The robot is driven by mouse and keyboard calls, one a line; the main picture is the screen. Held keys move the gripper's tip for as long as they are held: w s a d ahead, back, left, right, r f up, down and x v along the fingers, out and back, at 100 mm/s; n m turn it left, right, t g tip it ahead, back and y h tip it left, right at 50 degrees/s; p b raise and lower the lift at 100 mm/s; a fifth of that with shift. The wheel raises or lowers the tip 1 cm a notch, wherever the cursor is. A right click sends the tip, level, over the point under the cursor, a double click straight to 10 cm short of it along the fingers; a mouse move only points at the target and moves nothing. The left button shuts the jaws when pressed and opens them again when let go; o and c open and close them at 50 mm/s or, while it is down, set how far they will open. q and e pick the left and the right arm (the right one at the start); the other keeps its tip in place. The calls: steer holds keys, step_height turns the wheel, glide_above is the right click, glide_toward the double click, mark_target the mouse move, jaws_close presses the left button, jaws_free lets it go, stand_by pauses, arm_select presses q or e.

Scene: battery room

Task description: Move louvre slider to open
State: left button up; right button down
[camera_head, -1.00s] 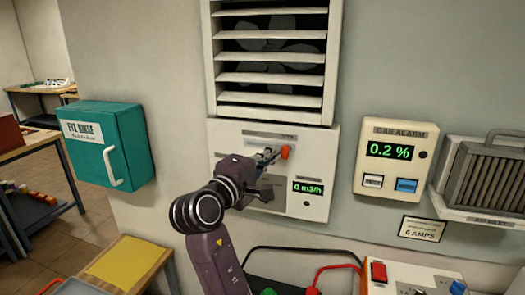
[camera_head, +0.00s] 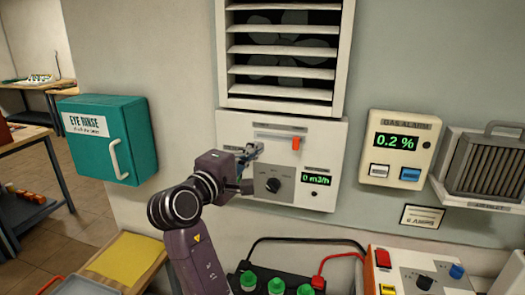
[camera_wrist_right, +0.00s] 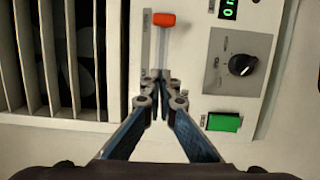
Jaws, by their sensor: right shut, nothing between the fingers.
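The louvre slider has an orange-red knob (camera_head: 296,143) near the right end of its slot on the white control panel (camera_head: 335,150). In the right wrist view the knob (camera_wrist_right: 164,19) is at the top, ahead of my fingertips. The louvre (camera_head: 283,50) above the panel shows gaps between its slats, with a fan behind. My right gripper (camera_head: 256,149) is shut and empty, left of the knob and apart from it. Its fingertips (camera_wrist_right: 160,76) lie over the slot line in the wrist view. My left gripper is not in view.
The panel also has a black dial (camera_head: 273,185), a "0 m3/h" display (camera_head: 317,180) and a green button (camera_wrist_right: 223,122). A gas alarm (camera_head: 400,150) reads 0.2 % at right. A teal eye rinse box (camera_head: 100,140) hangs at left. Below are a bench unit and cables.

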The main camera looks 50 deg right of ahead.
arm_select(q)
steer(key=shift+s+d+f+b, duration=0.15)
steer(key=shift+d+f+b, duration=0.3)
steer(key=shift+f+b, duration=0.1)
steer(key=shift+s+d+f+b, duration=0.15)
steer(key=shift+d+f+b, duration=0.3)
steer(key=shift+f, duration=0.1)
arm_select(e)
steer(key=v, duration=0.2)
steer(key=s+v, duration=0.1)
steer(key=v, duration=0.2)
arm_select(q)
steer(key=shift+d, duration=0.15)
arm_select(e)
steer(key=shift+f, duration=0.1)
